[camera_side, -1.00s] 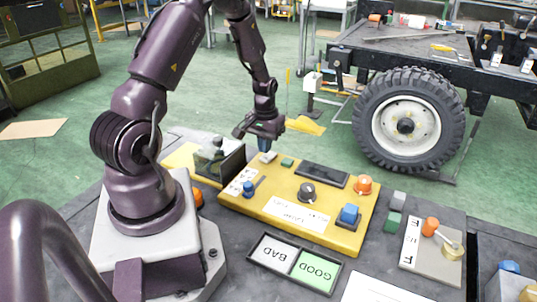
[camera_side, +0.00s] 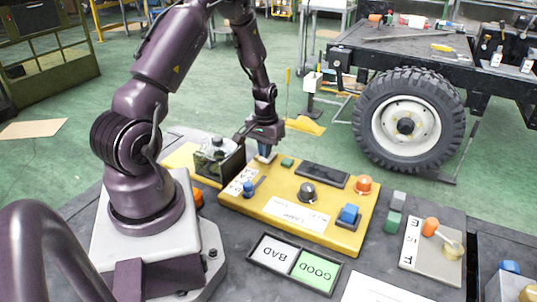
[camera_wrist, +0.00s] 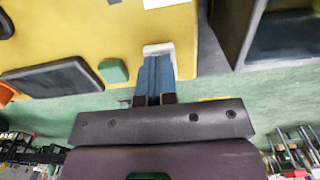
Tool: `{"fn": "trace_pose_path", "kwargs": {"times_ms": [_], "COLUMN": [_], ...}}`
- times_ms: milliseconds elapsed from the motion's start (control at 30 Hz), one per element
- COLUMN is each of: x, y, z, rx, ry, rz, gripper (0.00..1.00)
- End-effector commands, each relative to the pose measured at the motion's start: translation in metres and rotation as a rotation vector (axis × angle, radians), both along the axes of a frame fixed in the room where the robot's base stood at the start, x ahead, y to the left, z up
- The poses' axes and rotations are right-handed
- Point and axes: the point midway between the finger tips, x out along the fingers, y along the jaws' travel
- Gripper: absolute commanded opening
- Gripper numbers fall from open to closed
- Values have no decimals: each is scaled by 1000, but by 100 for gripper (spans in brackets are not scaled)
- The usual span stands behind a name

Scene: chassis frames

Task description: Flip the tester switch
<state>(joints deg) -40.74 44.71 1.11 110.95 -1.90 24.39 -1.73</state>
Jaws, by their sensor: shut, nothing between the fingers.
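The yellow tester panel (camera_side: 335,233) lies flat on the dark bench, with several knobs, buttons and a dark display. A small white switch-like piece (camera_side: 268,157) sits at its far left edge; I cannot tell its position. My gripper (camera_side: 264,152) is shut and empty, pointing down right at this piece. In the wrist view the blue fingers (camera_wrist: 154,77) are together and the white piece (camera_wrist: 158,48) shows just beyond their tips, partly hidden by them. I cannot tell whether they touch it.
A green button (camera_side: 288,163) is close to the right of my fingers. A dark-framed box (camera_side: 228,168) stands close on the left. A black knob (camera_side: 307,192), orange dome (camera_side: 363,185) and blue button (camera_side: 349,214) stand on the panel. A BAD/GOOD tray (camera_side: 297,262) lies in front.

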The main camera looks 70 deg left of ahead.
Motion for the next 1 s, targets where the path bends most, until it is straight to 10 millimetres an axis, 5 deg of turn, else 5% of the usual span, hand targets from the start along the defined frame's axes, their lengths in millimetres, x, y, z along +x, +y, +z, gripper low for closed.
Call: {"fn": "trace_pose_path", "kwargs": {"times_ms": [700,1000], "x": [0,0], "y": [0,1], "z": [-11,6], "rx": [1,3], "ry": [-1,-3], "rz": [0,0], "gripper": [0,0]}}
